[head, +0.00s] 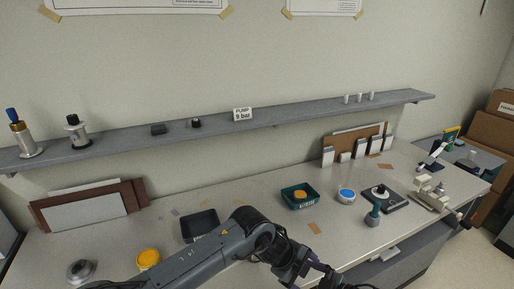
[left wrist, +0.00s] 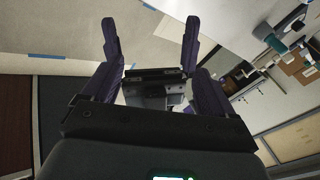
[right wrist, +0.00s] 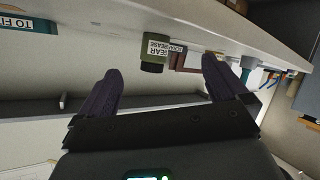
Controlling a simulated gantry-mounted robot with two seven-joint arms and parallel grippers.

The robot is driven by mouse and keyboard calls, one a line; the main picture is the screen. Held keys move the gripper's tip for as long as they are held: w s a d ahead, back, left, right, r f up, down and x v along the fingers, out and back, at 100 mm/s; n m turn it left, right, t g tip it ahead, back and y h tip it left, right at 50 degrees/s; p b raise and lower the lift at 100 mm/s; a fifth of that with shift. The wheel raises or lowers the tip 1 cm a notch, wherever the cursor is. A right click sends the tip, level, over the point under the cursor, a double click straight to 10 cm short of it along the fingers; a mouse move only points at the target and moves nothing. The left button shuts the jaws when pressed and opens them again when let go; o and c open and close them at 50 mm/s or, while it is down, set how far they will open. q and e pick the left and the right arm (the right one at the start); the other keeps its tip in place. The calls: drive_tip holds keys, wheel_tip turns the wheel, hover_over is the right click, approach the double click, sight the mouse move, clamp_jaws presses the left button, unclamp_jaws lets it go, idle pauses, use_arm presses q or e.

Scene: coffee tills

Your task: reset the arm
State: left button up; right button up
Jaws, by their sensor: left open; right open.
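My left arm crosses the lower middle of the head view, in front of the worktop (head: 255,195). My right arm does not show in the head view. In the right wrist view my right gripper (right wrist: 161,66) is open and empty. A container labelled gear grease (right wrist: 154,52) appears beyond its fingers, apart from them.
A dark tray (head: 200,226) and a yellow-topped container (head: 148,259) are close to my left arm. A green bin (head: 300,196), a blue-topped container (head: 346,196) and a dark green-handled tool (head: 374,214) stand farther right. A grey shelf (head: 290,118) runs along the wall.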

drive_tip(key=s+d+f+m+t+h, duration=0.2)
drive_tip(key=s+f+m+h, duration=0.35)
drive_tip(key=s, duration=0.25)
use_arm(q)
drive_tip(key=s+a+f+n+t+y+p, duration=0.1)
drive_tip(key=s+a+f+n+y, duration=0.3)
drive_tip(key=s+a+n, duration=1.1)
drive_tip(key=s+a+f+n+t+y+p, duration=0.15)
drive_tip(key=s+a+f+n, duration=0.7)
drive_tip(key=s+a, duration=1)
use_arm(e)
drive_tip(key=s+d+r+m+g+h, duration=0.1)
drive_tip(key=s+d+m+g+h, duration=0.2)
drive_tip(key=s, duration=1)
drive_tip(key=s+d+r+m+g+h, duration=0.15)
drive_tip(key=s+m+g, duration=0.25)
drive_tip(key=s, duration=0.8)
use_arm(q)
wheel_tip(320, 180, up, 23)
drive_tip(key=a+n+p, duration=0.1)
drive_tip(key=n+p, duration=0.1)
drive_tip(key=p, duration=1.8)
drive_tip(key=shift+w+f+y+p, duration=0.15)
drive_tip(key=shift+w+y+p, duration=0.25)
drive_tip(key=shift+w+y, duration=0.05)
use_arm(e)
wheel_tip(320, 180, up, 20)
drive_tip(key=shift+s+d, duration=0.2)
drive_tip(key=shift+s, duration=0.1)
